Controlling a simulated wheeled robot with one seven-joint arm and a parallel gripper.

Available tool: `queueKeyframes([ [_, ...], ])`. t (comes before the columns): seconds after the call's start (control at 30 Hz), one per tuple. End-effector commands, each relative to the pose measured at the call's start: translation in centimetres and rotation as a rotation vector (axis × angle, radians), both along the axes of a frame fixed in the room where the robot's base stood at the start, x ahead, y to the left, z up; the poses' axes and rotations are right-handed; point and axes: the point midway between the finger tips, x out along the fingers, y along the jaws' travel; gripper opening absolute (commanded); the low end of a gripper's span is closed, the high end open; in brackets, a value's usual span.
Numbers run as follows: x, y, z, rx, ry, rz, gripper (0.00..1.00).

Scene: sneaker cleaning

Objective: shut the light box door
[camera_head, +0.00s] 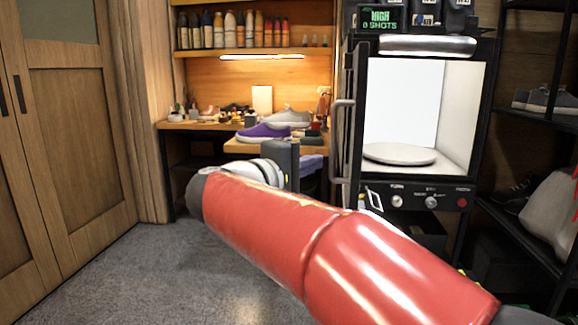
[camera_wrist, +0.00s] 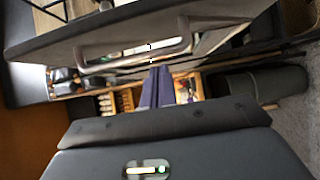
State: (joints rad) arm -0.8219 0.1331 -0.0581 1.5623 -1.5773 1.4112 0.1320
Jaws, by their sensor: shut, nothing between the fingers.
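The light box (camera_head: 478,110) stands at the right in the head view, its white inside showing with a round pale turntable (camera_head: 399,154). Its door (camera_head: 357,110) is open, swung out at the left side and seen nearly edge-on, with a grey bar handle (camera_head: 338,140). In the wrist view the door (camera_wrist: 45,48) spans the top, with its handle (camera_wrist: 135,55) in the middle. My gripper (camera_wrist: 157,70) is shut and empty, its two dark bluish fingers together and pointing toward the handle. Whether they touch it I cannot tell. In the head view my red arm crosses the front, and the fingertips are not clear.
Dark shelving (camera_head: 537,117) with shoes is close to the box's right. Wooden cabinet doors (camera_head: 80,130) are at the left. Grey floor (camera_head: 140,270) is clear at the left front.

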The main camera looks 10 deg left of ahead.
Motion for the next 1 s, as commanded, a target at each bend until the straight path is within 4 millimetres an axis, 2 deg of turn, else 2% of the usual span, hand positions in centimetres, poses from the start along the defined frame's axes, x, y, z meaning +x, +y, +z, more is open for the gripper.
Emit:
queueKeyframes([
  [0.13, 0.1, -0.7, 0.0, 0.0, 0.0, 0.0, 0.0],
  [0.53, 0.1, -1.0, -0.1, 0.001, 0.001, 0.002, 0.0],
  [0.67, 0.0, -1.9, -0.2, 0.003, 0.002, 0.018, 0.0],
  [0.87, -0.4, -5.4, -0.5, 0.006, 0.0, 0.088, 0.0],
  [1.0, -0.9, -9.5, -0.6, 0.005, -0.002, 0.168, 0.0],
])
